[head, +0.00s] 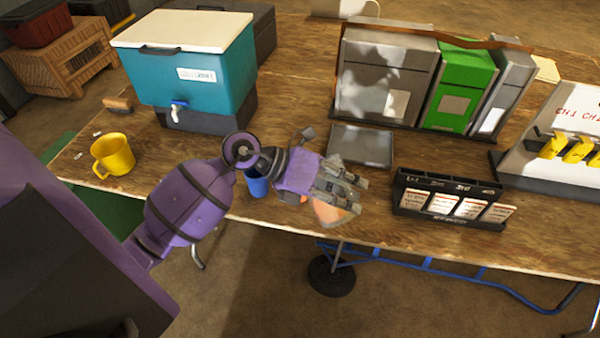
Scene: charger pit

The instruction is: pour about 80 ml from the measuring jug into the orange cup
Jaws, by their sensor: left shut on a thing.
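My left gripper (350,183) reaches in from the left over the front edge of the table. It is shut on what looks like the measuring jug (333,212), a pale see-through thing with orange showing in it, mostly covered by the fingers. Its tilt and fill level cannot be made out. A small patch of orange, perhaps the orange cup (304,199), shows just under the purple hand; the rest is hidden. I see no stream of liquid. My right gripper is not in view.
A blue cup (257,184) stands close behind my left wrist. A yellow mug (113,155) is at the left, near a teal cooler (187,75) with a tap. A grey tray (361,146) and a black card rack (449,198) lie beyond and right of the gripper.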

